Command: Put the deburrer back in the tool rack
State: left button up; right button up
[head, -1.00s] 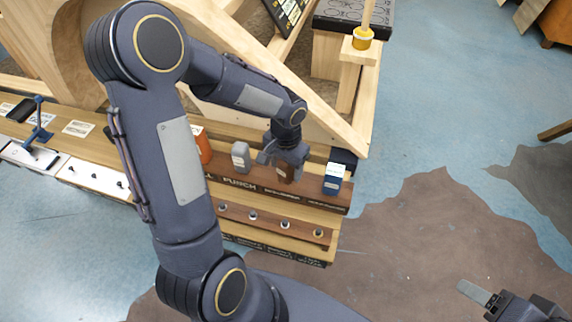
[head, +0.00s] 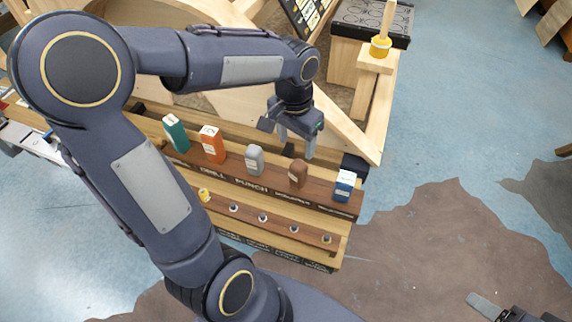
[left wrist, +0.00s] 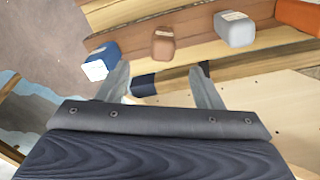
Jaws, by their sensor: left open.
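The tool rack (head: 335,205) holds a row of upright block-shaped tools. The brown one (head: 298,174), from which my left gripper has just drawn away, is likely the deburrer, though I cannot read its label. It stands in the rack between a grey tool (head: 254,159) and a blue-and-white tool (head: 343,186). My left gripper (head: 297,148) is open and empty, above and behind the brown tool and clear of it. The left wrist view also shows the brown tool (left wrist: 163,43) beyond the open fingers (left wrist: 161,72). My right gripper (head: 492,306) shows only partly at lower right.
An orange tool (head: 212,143) and a green tool (head: 175,133) stand farther left in the row. A lower strip carries several small round pegs (head: 263,217). A sloping wooden beam (head: 335,130) rises close behind the gripper. A yellow-based rod (head: 381,46) stands at the back.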

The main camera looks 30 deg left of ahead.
pick_arm(q)
jog(key=s+d+r+n+t+h, duration=0.1)
jog(key=s+d+t, duration=0.1)
jog(key=s, duration=0.5)
jog(key=s+d+r+n+t+h, duration=0.1)
jog(key=s+d+n+t+h, duration=0.1)
jog(key=s, duration=0.6)
jog(key=shift+r+t, duration=0.3)
jog(key=shift+t, duration=0.3)
jog(key=shift+s, duration=0.1)
